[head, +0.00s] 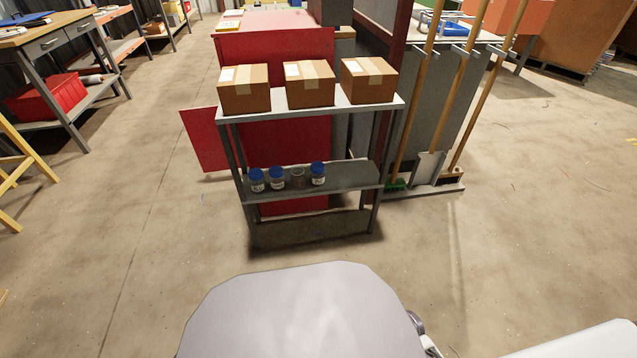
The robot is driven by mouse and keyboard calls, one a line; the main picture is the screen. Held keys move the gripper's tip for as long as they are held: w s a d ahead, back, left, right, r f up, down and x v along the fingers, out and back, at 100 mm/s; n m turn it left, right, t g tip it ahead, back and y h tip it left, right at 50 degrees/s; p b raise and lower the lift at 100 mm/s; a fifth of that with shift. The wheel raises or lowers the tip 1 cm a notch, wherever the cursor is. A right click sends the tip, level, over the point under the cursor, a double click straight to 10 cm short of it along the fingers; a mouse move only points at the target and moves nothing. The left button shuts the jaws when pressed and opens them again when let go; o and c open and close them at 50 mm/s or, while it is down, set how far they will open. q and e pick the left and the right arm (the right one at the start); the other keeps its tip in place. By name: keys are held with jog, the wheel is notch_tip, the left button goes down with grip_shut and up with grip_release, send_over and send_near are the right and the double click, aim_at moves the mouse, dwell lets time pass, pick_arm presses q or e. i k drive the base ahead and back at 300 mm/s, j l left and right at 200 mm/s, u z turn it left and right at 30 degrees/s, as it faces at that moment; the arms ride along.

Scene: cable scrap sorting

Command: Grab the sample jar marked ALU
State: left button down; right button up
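Three small jars with blue lids stand on the lower shelf of a grey rack: a left jar (257,181), one beside it (277,179) and a right jar (318,175). Each seems to carry a pale label, but the print is too small to read, so I cannot tell which is marked ALU. A clear glass vessel (298,179) without a blue lid stands between the second and the right jar. Neither of my grippers can be made out in the head view.
The grey rack (394,106) carries three cardboard boxes (310,84) on top. Brooms (409,105) lean right of it, and red panels (205,138) stand behind and left. The concrete floor (130,240) between me and the rack is clear.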

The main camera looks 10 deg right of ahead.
aim_at(257, 180)
jog(key=i+j+z, duration=0.45)
jog(key=j, duration=0.25)
jog(key=i+j+z, duration=0.15)
jog(key=j+z, duration=0.3)
jog(key=j, duration=0.3)
jog(key=i+j+z, duration=0.1)
jog(key=j+z, duration=0.35)
jog(key=j, duration=0.35)
jog(key=j+z, duration=0.45)
jog(key=j, duration=0.45)
